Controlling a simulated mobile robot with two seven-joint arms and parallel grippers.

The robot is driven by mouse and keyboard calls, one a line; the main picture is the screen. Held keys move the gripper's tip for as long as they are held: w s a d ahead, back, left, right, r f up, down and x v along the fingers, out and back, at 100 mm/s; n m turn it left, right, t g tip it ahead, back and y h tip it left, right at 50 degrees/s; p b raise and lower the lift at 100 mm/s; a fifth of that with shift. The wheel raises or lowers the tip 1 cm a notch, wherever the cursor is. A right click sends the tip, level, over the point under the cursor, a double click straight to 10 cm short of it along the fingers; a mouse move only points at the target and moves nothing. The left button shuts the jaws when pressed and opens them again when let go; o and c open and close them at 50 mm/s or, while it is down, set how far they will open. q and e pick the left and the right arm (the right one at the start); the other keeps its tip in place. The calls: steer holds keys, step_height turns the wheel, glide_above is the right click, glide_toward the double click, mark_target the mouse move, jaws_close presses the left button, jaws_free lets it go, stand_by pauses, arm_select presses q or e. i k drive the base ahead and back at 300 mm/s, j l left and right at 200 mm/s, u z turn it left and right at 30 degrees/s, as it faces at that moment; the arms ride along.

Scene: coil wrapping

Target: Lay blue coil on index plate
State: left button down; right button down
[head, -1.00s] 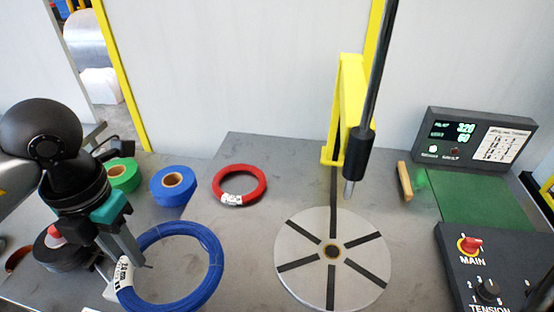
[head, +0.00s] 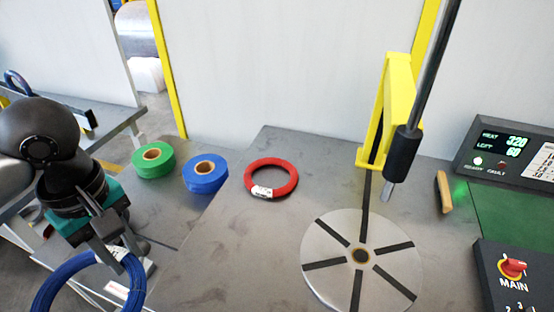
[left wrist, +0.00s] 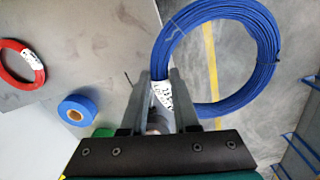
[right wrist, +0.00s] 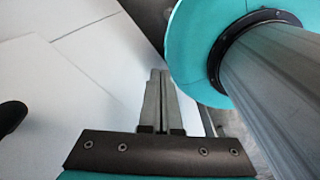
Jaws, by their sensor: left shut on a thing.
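The blue coil (head: 64,271) hangs at the lower left of the head view, partly cut off by the frame edge. My left gripper (head: 114,252) is shut on it at its white label. The left wrist view shows the coil (left wrist: 268,52) whole, with the label between the fingers (left wrist: 161,82) and the floor behind the ring. The index plate (head: 325,248), a pale disc with dark radial slots, lies bare on the table, to the right of the coil and apart from it. My right gripper (right wrist: 158,100) shows only in the right wrist view, shut and empty.
A red coil (head: 272,179) lies on the table between the left gripper and plate. Blue tape (head: 205,174) and green tape (head: 153,160) stand left of it. A yellow bracket (head: 397,98) and dark rod (head: 402,155) rise behind the plate. A control box (head: 513,268) is at right.

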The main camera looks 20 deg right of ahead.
mark_target(361, 255)
steer(key=z, duration=0.4)
steer(key=l+z, duration=0.15)
steer(key=z, duration=0.25)
steer(key=l+z, duration=0.1)
steer(key=z, duration=0.3)
